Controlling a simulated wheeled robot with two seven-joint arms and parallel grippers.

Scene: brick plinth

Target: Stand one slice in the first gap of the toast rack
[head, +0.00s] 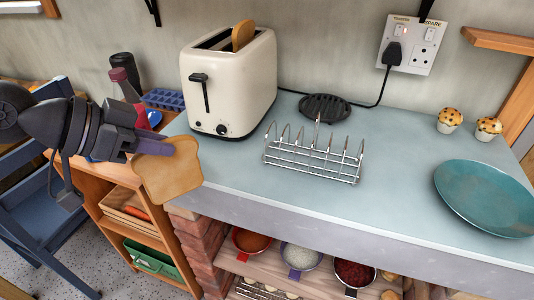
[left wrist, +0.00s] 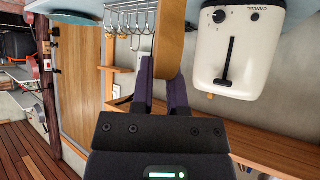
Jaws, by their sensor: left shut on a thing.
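My left gripper (head: 160,147) is shut on a slice of bread (head: 170,175), gripping it near its top edge. The slice hangs left of the counter's front left corner, apart from the rack. In the left wrist view the slice (left wrist: 170,42) shows edge-on between the fingers (left wrist: 160,85). The wire toast rack (head: 313,160) stands upright on the counter to the right, with its gaps empty. It also shows in the left wrist view (left wrist: 130,18). A second slice (head: 243,35) sticks out of the cream toaster (head: 228,90). My right gripper is not in view.
A black round trivet (head: 325,107) lies behind the rack. A teal plate (head: 487,197) and two muffins (head: 449,119) are at the right. A black cord runs to the wall socket (head: 408,45). Bowls (head: 302,256) stand on a shelf below. The counter between toaster and rack is clear.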

